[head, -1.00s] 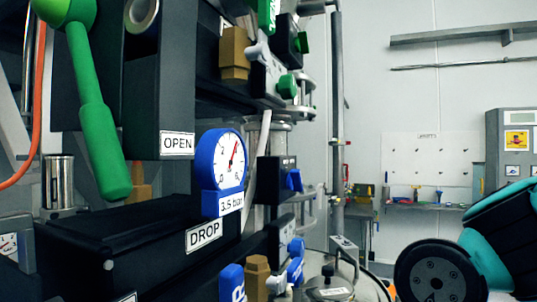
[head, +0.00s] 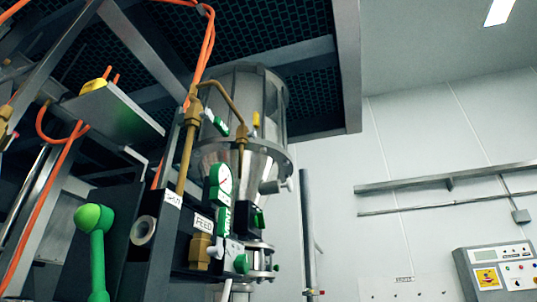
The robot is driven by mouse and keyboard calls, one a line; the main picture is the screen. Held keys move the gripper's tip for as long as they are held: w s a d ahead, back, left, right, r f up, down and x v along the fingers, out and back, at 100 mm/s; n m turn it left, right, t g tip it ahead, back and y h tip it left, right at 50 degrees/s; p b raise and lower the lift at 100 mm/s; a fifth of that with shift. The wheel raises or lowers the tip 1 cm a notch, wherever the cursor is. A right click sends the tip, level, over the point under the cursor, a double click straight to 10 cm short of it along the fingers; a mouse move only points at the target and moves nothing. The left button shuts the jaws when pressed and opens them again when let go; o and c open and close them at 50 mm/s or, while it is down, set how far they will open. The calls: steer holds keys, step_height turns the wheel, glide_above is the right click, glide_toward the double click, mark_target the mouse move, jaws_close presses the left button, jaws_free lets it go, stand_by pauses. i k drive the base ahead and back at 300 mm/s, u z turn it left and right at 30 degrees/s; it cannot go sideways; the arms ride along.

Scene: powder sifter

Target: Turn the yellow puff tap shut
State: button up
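A small upright yellow piece (head: 256,120) shows at the glass hopper, just right of a brass pipe fitting. It looks like a tap handle, but it is too small to read a label or tell its turn. A second yellow piece, a rounded knob (head: 93,87), sits on top of a grey plate at the upper left. I cannot tell from the picture which of the two is the puff tap. My gripper is not in view.
The clear hopper (head: 262,95) stands under a dark mesh canopy. Orange hoses (head: 207,45) hang at the left. A control box (head: 496,272) is at lower right.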

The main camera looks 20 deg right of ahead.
mark_target(256, 115)
steer(key=z, duration=0.8)
steer(key=i, duration=0.55)
steer(key=u, duration=1.15)
